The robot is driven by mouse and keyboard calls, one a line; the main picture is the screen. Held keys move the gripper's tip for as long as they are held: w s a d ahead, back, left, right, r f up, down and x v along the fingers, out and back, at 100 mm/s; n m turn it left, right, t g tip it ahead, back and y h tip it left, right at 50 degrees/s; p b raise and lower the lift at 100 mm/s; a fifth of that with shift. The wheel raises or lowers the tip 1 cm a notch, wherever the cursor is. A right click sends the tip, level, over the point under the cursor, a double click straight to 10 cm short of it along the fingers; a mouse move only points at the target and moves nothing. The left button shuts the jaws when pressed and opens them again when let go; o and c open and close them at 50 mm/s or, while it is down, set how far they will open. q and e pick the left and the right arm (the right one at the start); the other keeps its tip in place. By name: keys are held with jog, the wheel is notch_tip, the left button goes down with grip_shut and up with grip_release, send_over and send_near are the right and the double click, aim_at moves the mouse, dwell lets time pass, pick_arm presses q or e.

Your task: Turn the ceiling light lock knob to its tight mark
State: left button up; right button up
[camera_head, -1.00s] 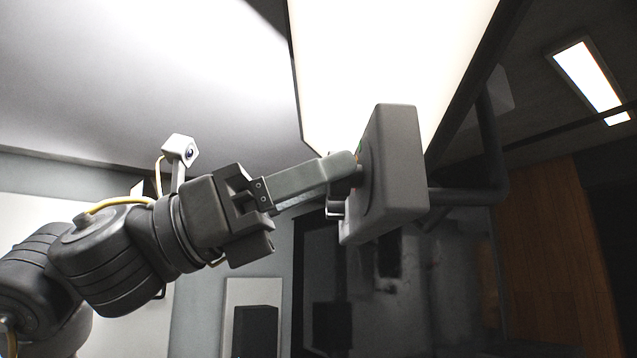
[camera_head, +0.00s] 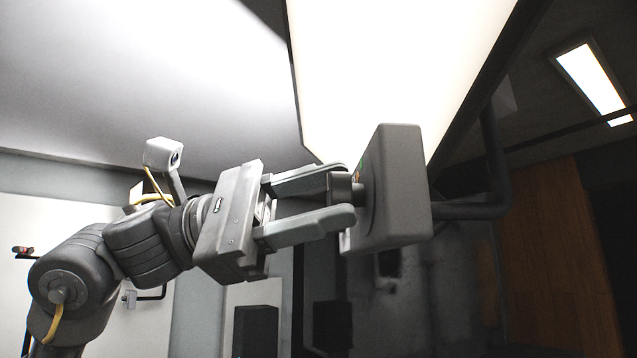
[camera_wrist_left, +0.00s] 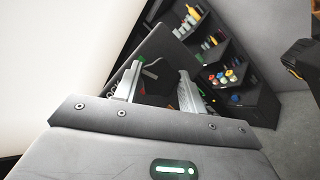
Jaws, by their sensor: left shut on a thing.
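The dark round lock knob (camera_head: 341,190) sticks out from the left face of a grey box-shaped housing (camera_head: 398,190) beside the bright ceiling light panel (camera_head: 390,60). My left gripper (camera_head: 347,193) is shut on the knob, one finger above it and one below. A small green and orange mark shows on the housing face just above the knob; the tight mark cannot be made out. My right gripper is not in view.
A dark bent pipe (camera_head: 492,165) runs behind the housing on the right. The light panel's edge lies close above the fingers. Shelves with bottles and coloured items (camera_wrist_left: 228,72) stand in the background of the left wrist view. Open air lies below the gripper.

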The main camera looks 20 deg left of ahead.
pick_arm(q)
jog(key=shift+r+m+g+y+p, duration=0.1)
jog(key=shift+m+g+y+p, duration=0.5)
jog(key=shift+m, duration=1)
jog(key=o, duration=1)
jog(key=shift+c, duration=0.2)
jog(key=shift+w+a+f, duration=0.1)
jog(key=shift+a+f, duration=0.15)
jog(key=shift+a, duration=0.25)
jog(key=a+b, duration=0.4)
jog(key=a, duration=0.5)
jog(key=shift+a+f, duration=0.3)
jog(key=shift+a, duration=0.1)
